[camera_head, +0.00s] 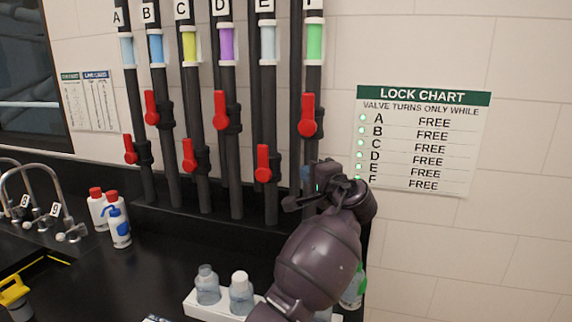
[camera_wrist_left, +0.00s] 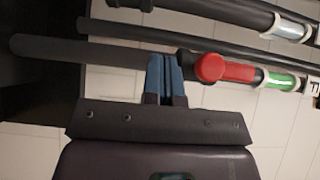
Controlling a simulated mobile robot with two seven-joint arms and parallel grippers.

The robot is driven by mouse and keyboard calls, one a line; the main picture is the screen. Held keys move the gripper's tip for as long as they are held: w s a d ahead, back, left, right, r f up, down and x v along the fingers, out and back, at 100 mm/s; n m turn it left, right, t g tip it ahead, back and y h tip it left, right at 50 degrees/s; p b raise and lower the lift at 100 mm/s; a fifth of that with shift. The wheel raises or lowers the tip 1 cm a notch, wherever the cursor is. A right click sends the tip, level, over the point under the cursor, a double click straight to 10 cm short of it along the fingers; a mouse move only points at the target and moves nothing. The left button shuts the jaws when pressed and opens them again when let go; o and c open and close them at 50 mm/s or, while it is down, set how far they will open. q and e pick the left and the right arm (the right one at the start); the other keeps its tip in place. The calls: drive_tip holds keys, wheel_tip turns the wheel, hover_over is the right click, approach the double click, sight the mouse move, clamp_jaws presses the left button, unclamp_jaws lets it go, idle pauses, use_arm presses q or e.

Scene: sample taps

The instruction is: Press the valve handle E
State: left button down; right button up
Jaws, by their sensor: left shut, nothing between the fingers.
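Handle E is not seen in that view. My right gripper is not in view.
Red handles A (camera_head: 130,150), B (camera_head: 151,108), C (camera_head: 189,155) and D (camera_head: 221,110) are on pipes to the left. The lock chart (camera_head: 423,140) lists every valve as FREE. Bottles (camera_head: 207,286) stand in a white rack below. Sink taps (camera_head: 40,205) are at left.

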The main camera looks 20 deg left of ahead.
sight(263, 163)
use_arm(q)
drive_tip(key=b+x, duration=0.1)
drive_tip(key=x, duration=0.3)
drive_tip(key=s+a+b+x, duration=0.1)
drive_tip(key=x, duration=0.3)
drive_tip(key=s+a+b+x, duration=0.1)
drive_tip(key=x, duration=0.3)
drive_tip(key=shift+w+a+b, duration=0.25)
drive_tip(key=shift+a+b, duration=0.05)
drive_tip(key=shift+b, duration=0.05)
